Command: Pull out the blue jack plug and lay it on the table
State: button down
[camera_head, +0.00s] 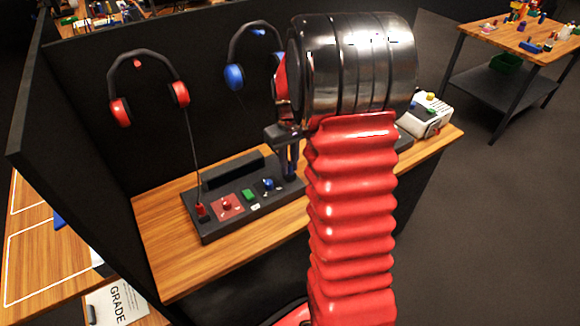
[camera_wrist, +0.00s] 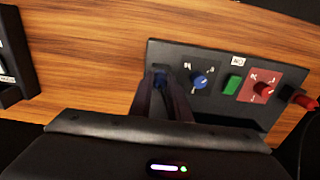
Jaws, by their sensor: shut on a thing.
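The blue jack plug (camera_wrist: 160,77) shows as a small blue patch between my fingertips in the wrist view, at the left end of the black panel (camera_wrist: 200,58). My gripper (camera_wrist: 161,84) is shut on it. In the head view my gripper (camera_head: 290,170) points down at the right end of the panel (camera_head: 232,222), partly behind my arm. The fingers hide most of the plug, and I cannot tell whether it is still in its socket. The wooden table (camera_head: 165,255) lies under and in front of the panel.
The panel also carries a blue knob (camera_head: 268,184), a green button (camera_head: 249,195), a red knob (camera_head: 227,205) and a red plug (camera_head: 201,210) with a cable. Red headphones (camera_head: 147,60) and blue headphones (camera_head: 234,76) hang on the black wall. Bare table lies in front.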

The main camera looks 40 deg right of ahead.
jog(key=shift+r, duration=1.05)
jog(key=shift+r, duration=1.05)
jog(key=shift+r, duration=0.35)
jog(key=shift+r, duration=0.35)
jog(key=shift+r, duration=0.25)
